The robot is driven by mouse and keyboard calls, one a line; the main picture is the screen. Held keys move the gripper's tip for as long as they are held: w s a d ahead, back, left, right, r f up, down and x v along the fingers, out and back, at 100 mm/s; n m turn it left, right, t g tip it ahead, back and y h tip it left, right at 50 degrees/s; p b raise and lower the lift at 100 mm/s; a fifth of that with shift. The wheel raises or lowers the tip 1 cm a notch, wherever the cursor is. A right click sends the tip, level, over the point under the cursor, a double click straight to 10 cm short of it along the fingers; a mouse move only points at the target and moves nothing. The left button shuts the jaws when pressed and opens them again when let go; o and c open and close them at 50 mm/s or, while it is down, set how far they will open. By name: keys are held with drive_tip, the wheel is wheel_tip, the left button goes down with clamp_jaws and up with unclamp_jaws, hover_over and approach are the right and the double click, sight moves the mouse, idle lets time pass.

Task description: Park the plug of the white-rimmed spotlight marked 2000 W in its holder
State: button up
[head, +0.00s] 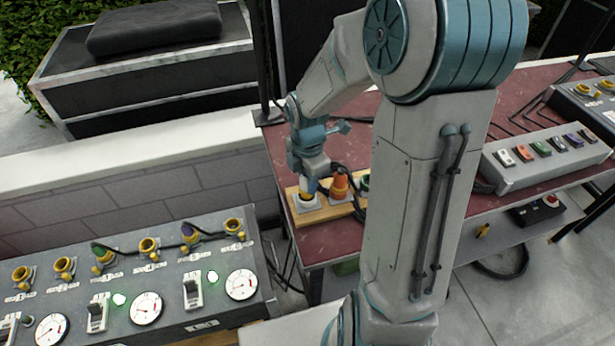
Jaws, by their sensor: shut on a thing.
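My gripper (308,176) points down over the left end of a wooden holder board (329,212) on the red-topped table. It is shut on a plug (307,189), of which a small yellowish part shows below the fingers. The plug is upright at a pale square holder (306,204); I cannot tell how deep it sits in it. An orange plug (340,184) stands in the holder just to the right. A green plug (364,181) beyond it is partly hidden by my arm. The spotlight and its 2000 W marking are not visible.
A grey power panel (190,268) with yellow sockets, gauges and switches stands at the lower left. Two of its sockets hold plugs with black cables. A grey box with coloured switches (546,148) is on the red table (450,235) at right. Black cables lie near the holders.

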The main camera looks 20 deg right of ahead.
drive_tip(key=shift+f+b, duration=0.6)
drive_tip(key=shift+f, duration=0.45)
drive_tip(key=o, duration=1.5)
drive_tip(key=shift+c, duration=0.2)
drive_tip(key=shift+r, duration=0.2)
drive_tip(key=shift+r+p, duration=2.4)
drive_tip(key=shift+p, duration=0.1)
